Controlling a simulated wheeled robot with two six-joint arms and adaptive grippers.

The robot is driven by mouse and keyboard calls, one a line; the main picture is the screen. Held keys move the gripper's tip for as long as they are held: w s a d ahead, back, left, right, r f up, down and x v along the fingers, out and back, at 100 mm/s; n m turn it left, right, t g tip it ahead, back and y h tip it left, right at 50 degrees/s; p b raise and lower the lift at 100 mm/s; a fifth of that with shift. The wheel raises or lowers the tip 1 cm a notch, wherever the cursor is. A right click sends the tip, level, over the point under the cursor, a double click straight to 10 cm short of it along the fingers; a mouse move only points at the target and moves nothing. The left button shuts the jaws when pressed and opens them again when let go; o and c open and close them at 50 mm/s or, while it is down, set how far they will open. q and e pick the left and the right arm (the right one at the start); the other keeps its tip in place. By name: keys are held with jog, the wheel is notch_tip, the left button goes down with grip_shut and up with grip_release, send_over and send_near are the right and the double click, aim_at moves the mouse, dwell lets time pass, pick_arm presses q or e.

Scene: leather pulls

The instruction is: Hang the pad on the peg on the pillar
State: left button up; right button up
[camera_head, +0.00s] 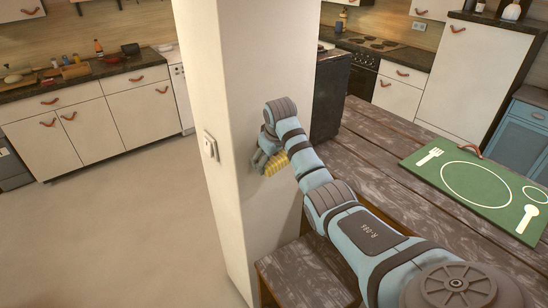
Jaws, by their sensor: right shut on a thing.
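The white pillar (213,75) stands in the middle of the view. My right arm reaches to its right-hand face, and my right gripper (262,158) is close against that face. It is shut on the pad (275,163), of which only a small yellow, ribbed part shows; my gripper and wrist hide the rest. I cannot see the peg, and I cannot tell whether the pad touches it. My left gripper is not in view.
A wooden table (375,139) with a bench (300,277) lies right of the pillar. A green place mat (475,185) lies on the table. A wall switch (210,146) is on the pillar's left face. Kitchen counters line the back; the floor at left is clear.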

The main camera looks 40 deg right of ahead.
dwell(0.3)
jog(key=o, duration=1)
jog(key=shift+o, duration=0.2)
jog(key=shift+r, duration=0.1)
jog(key=v, duration=0.7)
jog(key=shift+s+r, duration=0.15)
jog(key=shift+s, duration=0.05)
